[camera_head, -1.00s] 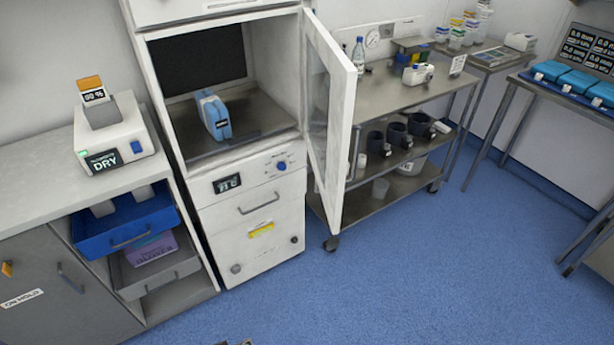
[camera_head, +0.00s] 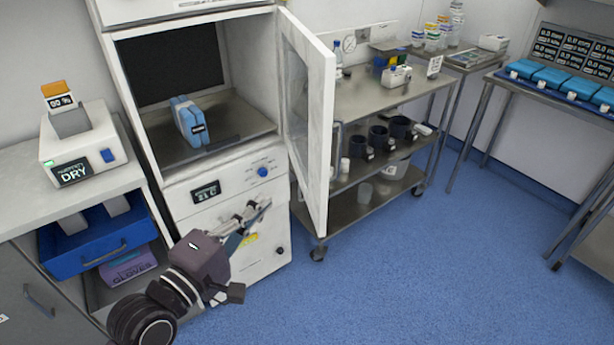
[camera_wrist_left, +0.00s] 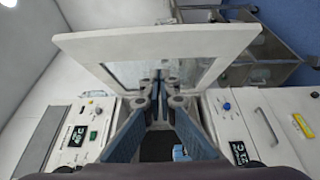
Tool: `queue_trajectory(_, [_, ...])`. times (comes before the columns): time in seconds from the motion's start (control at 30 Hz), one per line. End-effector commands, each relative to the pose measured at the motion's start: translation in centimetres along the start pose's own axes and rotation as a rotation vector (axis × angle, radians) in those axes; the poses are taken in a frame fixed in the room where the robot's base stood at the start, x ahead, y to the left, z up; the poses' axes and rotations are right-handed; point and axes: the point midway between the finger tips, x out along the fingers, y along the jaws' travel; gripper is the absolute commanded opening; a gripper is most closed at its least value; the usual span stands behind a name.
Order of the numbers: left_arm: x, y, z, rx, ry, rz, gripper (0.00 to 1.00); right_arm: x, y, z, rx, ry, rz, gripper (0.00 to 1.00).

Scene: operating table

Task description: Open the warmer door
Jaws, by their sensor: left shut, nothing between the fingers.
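The warmer (camera_head: 228,181) is a white cabinet with its glass-paned door (camera_head: 318,140) standing wide open, swung out to the right. A blue pack (camera_head: 188,122) lies on the shelf inside. My left gripper (camera_head: 263,206) is in front of the lower panel, below the dial and left of the door's lower part. Its fingers are together with nothing between them. In the left wrist view the closed fingertips (camera_wrist_left: 160,76) show in front of the open door (camera_wrist_left: 200,40); I cannot tell whether they touch it. My right gripper is not in view.
A steel cart (camera_head: 350,105) with dark cups stands just right of the door. At left is a counter with a white DRY device (camera_head: 78,150) above an open blue drawer (camera_head: 92,245). The blue floor (camera_head: 400,270) at front right is clear.

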Motion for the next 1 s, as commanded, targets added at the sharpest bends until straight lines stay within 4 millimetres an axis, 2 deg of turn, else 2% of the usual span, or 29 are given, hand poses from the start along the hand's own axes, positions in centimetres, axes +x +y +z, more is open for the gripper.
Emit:
queue_trajectory(0.17, [2.3,0.2,0.0,0.000,0.000,0.001,0.00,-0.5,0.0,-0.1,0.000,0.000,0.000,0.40])
queue_trajectory(0.57, [10.1,0.1,0.0,0.001,0.000,-0.001,0.00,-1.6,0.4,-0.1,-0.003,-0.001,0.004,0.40])
queue_trajectory(0.6, [10.5,0.2,0.7,-0.002,0.000,0.000,0.00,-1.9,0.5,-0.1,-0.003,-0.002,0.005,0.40])
queue_trajectory(0.8, [12.1,0.0,2.3,0.000,0.002,-0.003,0.00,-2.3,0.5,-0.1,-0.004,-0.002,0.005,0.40])
queue_trajectory(1.0, [12.5,-0.1,2.8,0.003,0.002,-0.002,0.00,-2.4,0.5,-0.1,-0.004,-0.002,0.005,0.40])
